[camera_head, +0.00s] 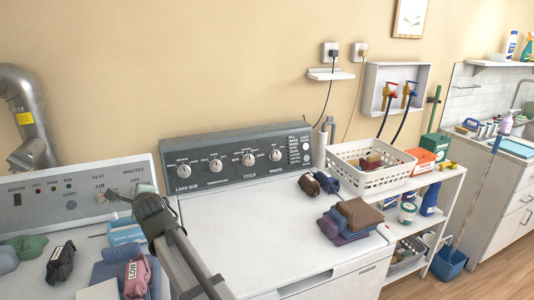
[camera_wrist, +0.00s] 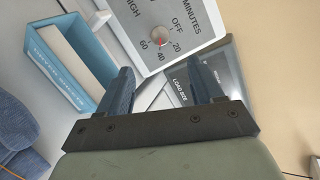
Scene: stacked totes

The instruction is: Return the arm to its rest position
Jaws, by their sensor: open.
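My gripper (camera_wrist: 160,88) is open and empty in the wrist view, its two dark fingers spread apart. In the head view my gripper (camera_head: 122,194) is above the gap between the dryer (camera_head: 85,205) at the left and the washer (camera_head: 260,240), near their control panels. The arm reaches in from the bottom of the head view. A light blue box (camera_head: 124,232) stands on the dryer just below the gripper; it also shows at the left of the wrist view (camera_wrist: 65,62). I cannot tell how far the fingers are from the box.
Folded cloths (camera_head: 350,218) and rolled socks (camera_head: 320,182) lie on the washer's right side. A white basket (camera_head: 375,180) stands on the shelf beside it. Rolled clothes (camera_head: 60,262) and a pink labelled bundle (camera_head: 138,276) lie on the dryer. The washer's middle top is clear.

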